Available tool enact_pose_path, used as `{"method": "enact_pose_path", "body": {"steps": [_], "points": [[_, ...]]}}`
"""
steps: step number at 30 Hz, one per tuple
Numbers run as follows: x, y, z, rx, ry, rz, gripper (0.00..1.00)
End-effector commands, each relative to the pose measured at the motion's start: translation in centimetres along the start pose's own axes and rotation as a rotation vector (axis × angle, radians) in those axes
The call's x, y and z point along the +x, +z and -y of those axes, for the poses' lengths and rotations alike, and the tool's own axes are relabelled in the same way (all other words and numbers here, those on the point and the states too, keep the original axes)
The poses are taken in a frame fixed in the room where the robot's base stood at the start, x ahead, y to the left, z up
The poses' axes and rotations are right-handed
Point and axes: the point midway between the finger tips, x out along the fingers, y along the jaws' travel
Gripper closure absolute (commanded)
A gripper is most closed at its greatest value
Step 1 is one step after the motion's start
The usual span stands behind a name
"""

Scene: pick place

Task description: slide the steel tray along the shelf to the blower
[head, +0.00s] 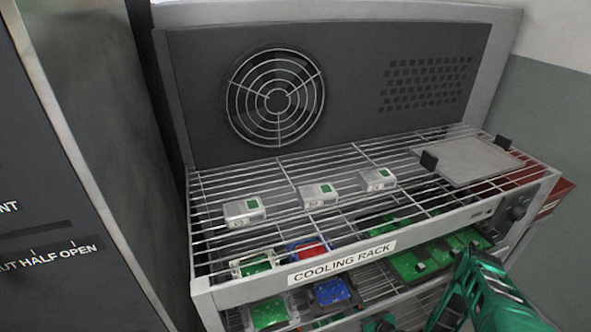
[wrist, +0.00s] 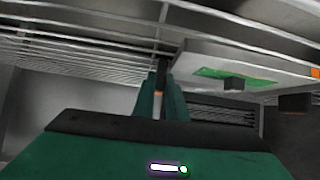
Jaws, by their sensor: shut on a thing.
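The steel tray (head: 470,160) lies flat on the right part of the wire top shelf (head: 330,170), with a black tab at each side. The blower (head: 275,98) is a round grilled fan in the dark back panel, to the tray's left. In the head view green parts of my arm show at the lower right, below the top shelf and apart from this tray. In the wrist view my gripper (wrist: 160,88) is shut on a thin dark piece beside a pale slab (wrist: 205,62) with a green panel. I cannot tell what that piece belongs to.
Three small white boxes (head: 318,194) stand in a row across the top shelf, left of the tray. Circuit boards (head: 330,291) lie on the level below. The front rail (head: 345,262) is labelled COOLING RACK. A dark cabinet (head: 60,180) stands close on the left.

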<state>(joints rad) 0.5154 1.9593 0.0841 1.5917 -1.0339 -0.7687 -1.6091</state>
Motion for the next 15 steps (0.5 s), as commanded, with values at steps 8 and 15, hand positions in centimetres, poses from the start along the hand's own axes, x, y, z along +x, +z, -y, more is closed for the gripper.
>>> {"method": "enact_pose_path", "body": {"steps": [8,15], "points": [[0.1,0.1,1.8,-0.002,-0.002,0.003,1.0],[0.1,0.1,3.1,-0.003,-0.002,0.005,1.0]]}}
